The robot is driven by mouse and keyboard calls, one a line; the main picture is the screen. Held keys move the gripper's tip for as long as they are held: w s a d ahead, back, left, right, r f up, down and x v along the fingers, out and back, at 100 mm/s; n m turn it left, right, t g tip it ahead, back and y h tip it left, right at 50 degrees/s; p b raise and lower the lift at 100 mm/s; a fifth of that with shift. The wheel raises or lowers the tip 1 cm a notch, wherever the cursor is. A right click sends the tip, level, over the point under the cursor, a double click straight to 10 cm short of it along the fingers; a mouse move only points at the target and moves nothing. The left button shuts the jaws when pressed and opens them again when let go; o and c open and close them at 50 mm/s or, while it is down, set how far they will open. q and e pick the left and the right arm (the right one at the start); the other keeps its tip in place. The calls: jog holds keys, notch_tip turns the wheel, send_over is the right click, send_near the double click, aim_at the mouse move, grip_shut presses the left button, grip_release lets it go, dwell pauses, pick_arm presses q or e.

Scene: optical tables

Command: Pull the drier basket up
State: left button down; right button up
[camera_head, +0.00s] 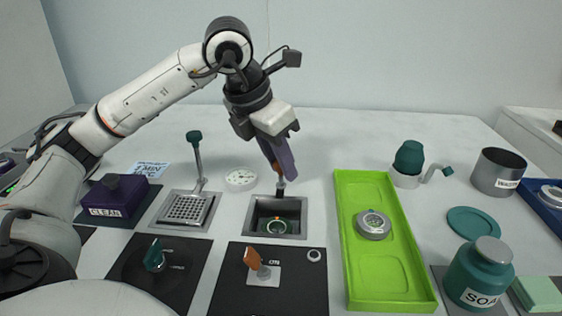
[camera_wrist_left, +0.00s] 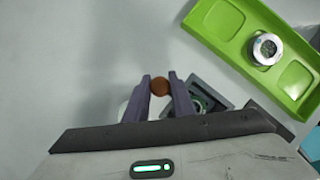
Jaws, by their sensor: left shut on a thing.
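My left gripper (camera_head: 279,160) reaches down from above and its purple fingers are shut on the brown knob of the drier basket's handle. The knob (camera_wrist_left: 160,87) shows between the two fingertips in the left wrist view. A thin metal rod (camera_head: 281,188) runs down from the fingertips to the far edge of the square grey drier well (camera_head: 298,213). A round part with a green rim (camera_head: 277,227) lies inside the well. The basket itself is hard to make out, and I cannot tell how high it sits. My right gripper is not in view.
A green tray (camera_head: 345,225) with a round metal piece (camera_head: 373,224) lies right of the well. A perforated drain plate (camera_head: 187,209) with a teal-topped lever (camera_head: 195,137) is to the left. A panel with a brown switch (camera_head: 253,259) is in front. A white dial (camera_head: 240,179) lies nearby.

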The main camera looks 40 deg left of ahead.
pick_arm(q)
notch_tip(320, 180, up, 6)
jog(key=p, duration=0.4)
jog(key=shift+w, duration=0.15)
jog(key=c, duration=1.6)
grip_release()
jog(key=shift+o, duration=0.4)
jog(key=shift+f, duration=0.1)
jog(key=p+v, duration=0.2)
jog(key=v, duration=0.8)
jog(key=shift+s, duration=0.25)
